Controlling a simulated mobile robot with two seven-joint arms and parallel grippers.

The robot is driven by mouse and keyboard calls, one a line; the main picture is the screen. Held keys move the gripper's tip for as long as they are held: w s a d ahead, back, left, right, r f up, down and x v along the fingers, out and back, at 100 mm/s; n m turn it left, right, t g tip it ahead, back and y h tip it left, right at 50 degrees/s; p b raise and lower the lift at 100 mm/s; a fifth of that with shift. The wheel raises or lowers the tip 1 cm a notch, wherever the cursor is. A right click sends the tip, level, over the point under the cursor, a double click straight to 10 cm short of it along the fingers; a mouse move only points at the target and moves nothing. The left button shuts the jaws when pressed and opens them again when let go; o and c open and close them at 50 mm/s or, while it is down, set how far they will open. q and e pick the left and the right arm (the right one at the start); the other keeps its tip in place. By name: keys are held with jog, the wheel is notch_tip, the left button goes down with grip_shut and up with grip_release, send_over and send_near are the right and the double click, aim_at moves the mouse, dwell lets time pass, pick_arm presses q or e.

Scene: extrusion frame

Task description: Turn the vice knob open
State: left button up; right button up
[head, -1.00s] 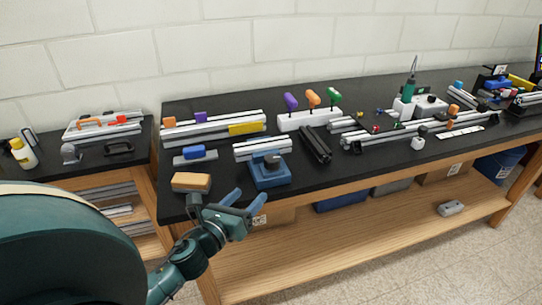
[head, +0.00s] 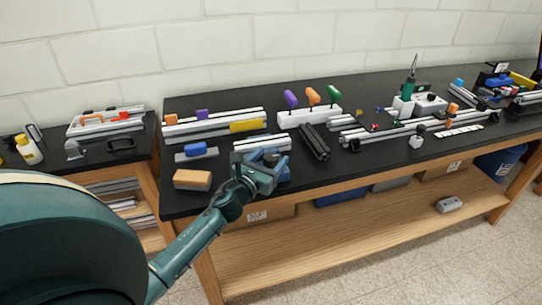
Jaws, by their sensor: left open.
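The blue vice (head: 285,174) stands near the front edge of the black bench, mostly hidden behind my left gripper. Silver extrusion bars (head: 262,142) lie at its back. My left gripper (head: 268,162) is open, right in front of and over the vice, with its fingers pointing toward it. The vice knob is hidden behind the gripper, so I cannot tell whether the fingers touch it or are around it. My right gripper is not in view.
An orange-tan block (head: 192,179) lies left of the vice, and a blue piece on a grey base (head: 197,151) sits behind it. Black bars (head: 314,142) lie to the right. A white holder with coloured-handled tools (head: 309,117) stands behind.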

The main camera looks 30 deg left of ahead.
pick_arm(q)
jog(key=shift+w, duration=0.4)
jog(key=c, duration=1)
jog(key=shift+o, duration=0.2)
